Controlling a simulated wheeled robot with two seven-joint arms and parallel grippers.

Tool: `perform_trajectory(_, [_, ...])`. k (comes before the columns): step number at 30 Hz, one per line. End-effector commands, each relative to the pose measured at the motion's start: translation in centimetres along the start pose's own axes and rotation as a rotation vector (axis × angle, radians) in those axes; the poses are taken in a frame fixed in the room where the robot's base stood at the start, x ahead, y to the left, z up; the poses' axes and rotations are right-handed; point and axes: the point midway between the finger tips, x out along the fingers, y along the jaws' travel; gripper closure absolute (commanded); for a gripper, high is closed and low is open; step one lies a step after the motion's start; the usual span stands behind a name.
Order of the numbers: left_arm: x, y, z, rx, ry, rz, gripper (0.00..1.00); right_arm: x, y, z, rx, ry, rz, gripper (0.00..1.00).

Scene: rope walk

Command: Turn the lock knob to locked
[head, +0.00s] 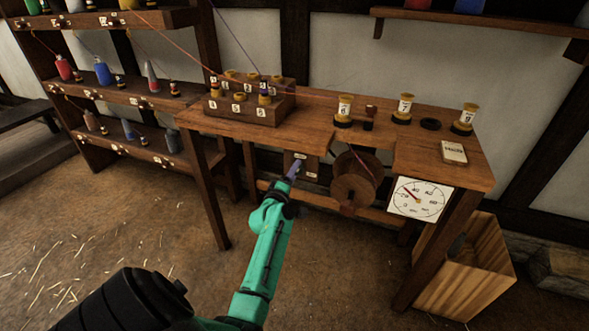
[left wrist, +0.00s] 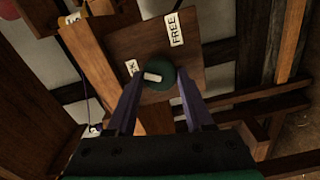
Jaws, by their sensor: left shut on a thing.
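In the left wrist view a round dark green knob (left wrist: 165,73) with a white pointer bar sits on a square wooden plate (left wrist: 130,40). The plate carries a FREE label (left wrist: 174,28) and a second label (left wrist: 132,67), partly hidden by a finger, ending in "K". The bar points left, roughly toward that second label. My left gripper (left wrist: 160,78) is shut on the knob, one finger on each side. In the head view my left gripper (head: 293,172) reaches the plate (head: 309,161) under the bench's front; the knob is hidden there. My right gripper is not in view.
The plate hangs below the wooden bench (head: 325,121). A wooden reel (head: 352,184) and a white dial (head: 420,199) are to its right. Spools and a numbered block (head: 243,112) stand on top. A wooden bin (head: 470,275) is at right; the floor in front is clear.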

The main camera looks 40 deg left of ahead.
Motion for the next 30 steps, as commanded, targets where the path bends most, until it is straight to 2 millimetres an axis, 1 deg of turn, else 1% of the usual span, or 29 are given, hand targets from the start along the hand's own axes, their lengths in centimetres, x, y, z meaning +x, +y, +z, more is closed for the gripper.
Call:
perform_trajectory(1, [0.0, 0.1, -0.1, -0.041, 0.000, -0.002, 1.00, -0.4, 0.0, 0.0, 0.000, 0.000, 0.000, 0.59])
perform_trajectory(6, [0.0, 0.0, 0.0, -0.200, -0.001, -0.001, 1.00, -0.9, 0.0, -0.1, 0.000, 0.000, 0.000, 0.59])
perform_trajectory(15, [0.0, -0.2, 0.0, -0.426, 0.000, -0.002, 1.00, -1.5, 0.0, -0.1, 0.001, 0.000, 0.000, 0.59])
perform_trajectory(22, [0.0, -0.2, 0.1, -0.524, 0.000, -0.002, 1.00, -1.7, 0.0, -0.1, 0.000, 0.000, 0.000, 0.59])
perform_trajectory(30, [0.0, -0.3, 0.1, -0.562, -0.001, -0.002, 1.00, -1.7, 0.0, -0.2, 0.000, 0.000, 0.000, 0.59])
